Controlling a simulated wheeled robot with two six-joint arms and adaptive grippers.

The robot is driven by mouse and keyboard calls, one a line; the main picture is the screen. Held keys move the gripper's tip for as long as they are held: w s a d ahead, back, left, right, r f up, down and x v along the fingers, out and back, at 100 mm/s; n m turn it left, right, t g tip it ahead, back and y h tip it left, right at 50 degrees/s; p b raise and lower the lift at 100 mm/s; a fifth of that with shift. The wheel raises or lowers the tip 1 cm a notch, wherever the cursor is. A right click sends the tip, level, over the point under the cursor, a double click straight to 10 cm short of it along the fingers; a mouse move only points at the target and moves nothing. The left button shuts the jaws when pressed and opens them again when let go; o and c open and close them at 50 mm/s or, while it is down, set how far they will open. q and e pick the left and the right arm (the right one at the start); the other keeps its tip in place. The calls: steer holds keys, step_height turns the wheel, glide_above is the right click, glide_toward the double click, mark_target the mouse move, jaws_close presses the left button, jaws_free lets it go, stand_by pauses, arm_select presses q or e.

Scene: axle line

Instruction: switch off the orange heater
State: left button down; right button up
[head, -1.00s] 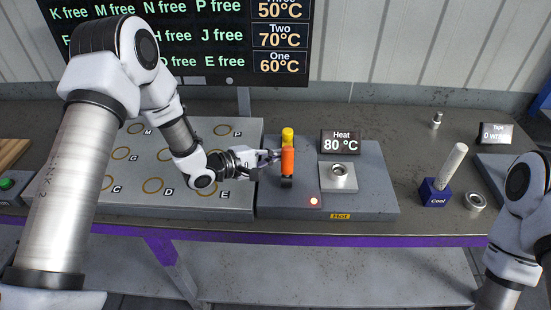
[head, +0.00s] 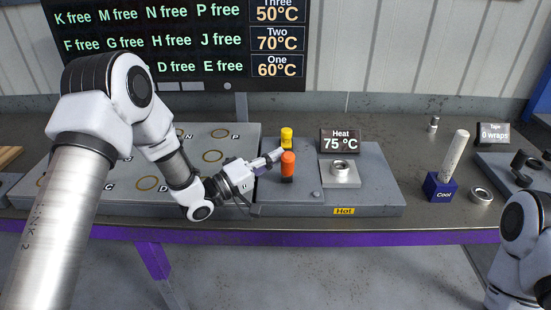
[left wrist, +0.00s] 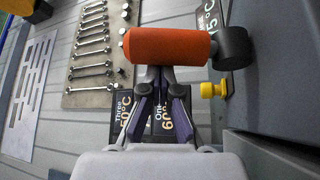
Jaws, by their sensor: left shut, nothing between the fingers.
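The grey heater station (head: 372,197) carries a "Hot" label and an upright orange handle (head: 288,162) on a black base. Its display (head: 340,140) reads "Heat 75 °C", and the small lamp (head: 317,194) at its front is dark. A yellow knob (head: 286,136) stands behind the handle. My left gripper (head: 277,154) is shut and empty, its tips close to the handle's left rear side. In the left wrist view the orange handle (left wrist: 168,46) lies across the fingertips (left wrist: 158,75); contact cannot be told. My right gripper is out of view.
A metal ring sits on a pale block (head: 340,178) right of the handle. A blue "Cool" block (head: 440,188) with a pale rod and a loose ring (head: 480,195) stand further right. A plate with marked circles (head: 110,201) lies left, beneath my left arm.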

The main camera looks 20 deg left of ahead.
arm_select(q)
steer(key=shift+s+d, duration=0.1)
steer(key=shift+s, duration=0.15)
stand_by(0.3)
